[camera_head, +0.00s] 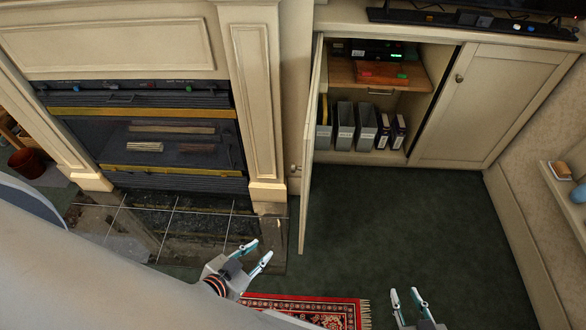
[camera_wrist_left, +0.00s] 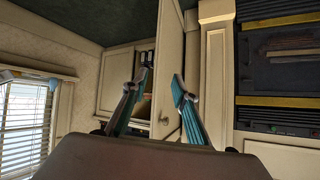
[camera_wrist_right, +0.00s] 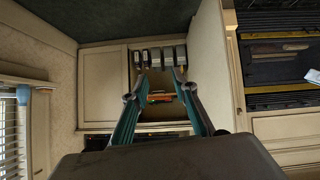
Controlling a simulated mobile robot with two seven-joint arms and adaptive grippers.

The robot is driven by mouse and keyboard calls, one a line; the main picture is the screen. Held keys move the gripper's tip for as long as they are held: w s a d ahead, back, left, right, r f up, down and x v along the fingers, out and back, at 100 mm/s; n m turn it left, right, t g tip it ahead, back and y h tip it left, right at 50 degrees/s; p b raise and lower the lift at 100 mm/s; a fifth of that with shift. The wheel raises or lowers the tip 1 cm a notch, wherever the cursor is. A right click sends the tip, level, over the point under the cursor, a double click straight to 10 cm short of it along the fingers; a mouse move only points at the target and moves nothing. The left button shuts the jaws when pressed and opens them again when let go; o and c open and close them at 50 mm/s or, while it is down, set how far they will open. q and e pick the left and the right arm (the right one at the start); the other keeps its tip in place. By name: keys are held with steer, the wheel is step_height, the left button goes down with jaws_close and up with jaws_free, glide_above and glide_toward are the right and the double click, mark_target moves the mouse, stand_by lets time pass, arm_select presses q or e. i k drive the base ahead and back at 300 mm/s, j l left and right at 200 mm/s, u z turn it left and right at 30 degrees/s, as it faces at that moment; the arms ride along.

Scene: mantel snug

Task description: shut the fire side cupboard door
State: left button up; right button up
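The cupboard door (camera_head: 311,150) beside the fireplace stands wide open, swung out toward me, and I see it nearly edge-on. Its knob (camera_head: 293,168) is on the left-facing side. The open cupboard (camera_head: 345,93) shows a shelf and several grey and dark files. My left gripper (camera_head: 257,255) is open and empty, in front of the hearth, left of the door's lower end. In the left wrist view the door (camera_wrist_left: 168,70) shows between and behind the fingers. My right gripper (camera_head: 406,298) is open and empty over the floor, right of the door. The door also shows in the right wrist view (camera_wrist_right: 208,75).
The fireplace (camera_head: 170,140) with its tiled hearth (camera_head: 190,222) lies left of the door. A closed cupboard door (camera_head: 480,105) is at the right. A red patterned rug (camera_head: 310,308) lies near me. The dark green carpet (camera_head: 400,220) before the cupboard is clear.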

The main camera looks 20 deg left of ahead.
mark_target(309, 132)
steer(key=k+j, duration=0.25)
steer(key=j, duration=0.15)
steer(key=k+j, duration=0.25)
steer(key=j, duration=0.2)
steer(key=i+j+z, duration=0.25)
steer(key=i+j, duration=0.3)
steer(key=i+j+z, duration=0.25)
steer(key=i+j, duration=0.35)
